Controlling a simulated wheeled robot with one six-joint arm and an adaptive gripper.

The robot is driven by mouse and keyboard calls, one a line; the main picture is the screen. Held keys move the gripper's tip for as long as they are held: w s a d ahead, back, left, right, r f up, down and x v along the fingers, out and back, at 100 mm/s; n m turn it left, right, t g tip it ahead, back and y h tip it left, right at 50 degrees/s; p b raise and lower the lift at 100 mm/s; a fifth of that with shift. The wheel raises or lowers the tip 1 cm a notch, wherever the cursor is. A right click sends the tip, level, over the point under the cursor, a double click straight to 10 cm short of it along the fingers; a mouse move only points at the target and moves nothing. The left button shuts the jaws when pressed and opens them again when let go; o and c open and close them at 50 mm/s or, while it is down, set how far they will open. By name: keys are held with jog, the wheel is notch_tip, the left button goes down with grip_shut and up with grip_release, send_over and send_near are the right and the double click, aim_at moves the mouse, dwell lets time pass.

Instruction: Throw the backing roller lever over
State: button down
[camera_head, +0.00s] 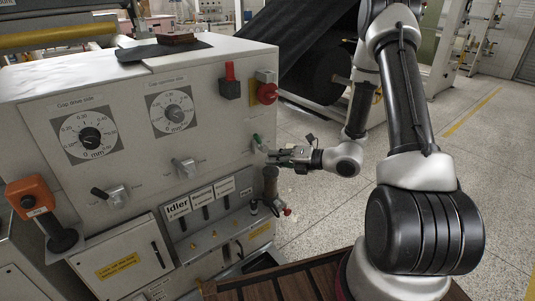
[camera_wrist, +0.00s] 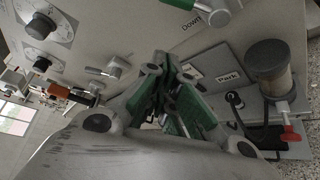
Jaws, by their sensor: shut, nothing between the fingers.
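A lever with a green handle (camera_head: 256,139) sits at the right end of the machine's front panel, on a pale metal base. In the wrist view the lever (camera_wrist: 215,12) is at the top edge, partly cut off, beside a "Down" label (camera_wrist: 190,19). I cannot read a label that names it the backing roller lever. My gripper (camera_head: 272,154) is just below and right of the lever in the head view, apart from the handle as far as I can see. In the wrist view my gripper (camera_wrist: 170,75) has its green-padded fingers together and empty, below the lever.
Two metal toggle levers (camera_head: 117,195) (camera_head: 185,168) sit under the gap dials. A red knob (camera_head: 267,93) is above the green lever. A "Park" plate (camera_wrist: 228,77) and a cylinder (camera_wrist: 272,68) are right of my fingers. Open floor (camera_head: 330,215) lies right of the machine.

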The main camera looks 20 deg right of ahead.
aim_at(259, 137)
jog(key=w+a, duration=0.3)
jog(key=w, duration=0.4)
jog(key=shift+w+a+f, duration=0.15)
jog(key=shift+w+a, duration=0.15)
jog(key=shift+a, duration=0.05)
jog(key=shift+w+d+r+m+y, duration=0.1)
jog(key=shift+d+r+m+y, duration=0.2)
jog(key=shift+m+y, duration=0.15)
dwell(0.4)
jog(key=d+m+y, duration=0.1)
jog(key=w+d+r+m+t, duration=0.1)
jog(key=m, duration=0.1)
jog(key=d+m+y, duration=0.1)
jog(key=m, duration=0.1)
jog(key=shift+w+r+t+y, duration=0.15)
jog(key=shift+r+t+y, duration=0.15)
jog(key=shift+r+y, duration=0.05)
jog(key=shift+w+d+r, duration=0.1)
jog(key=shift+w+d, duration=0.15)
jog(key=shift+d, duration=0.35)
jog(key=shift+w+d+r, duration=0.1)
jog(key=shift+w+d, duration=0.1)
jog(key=shift+d, duration=0.35)
jog(key=shift+d+f, duration=0.1)
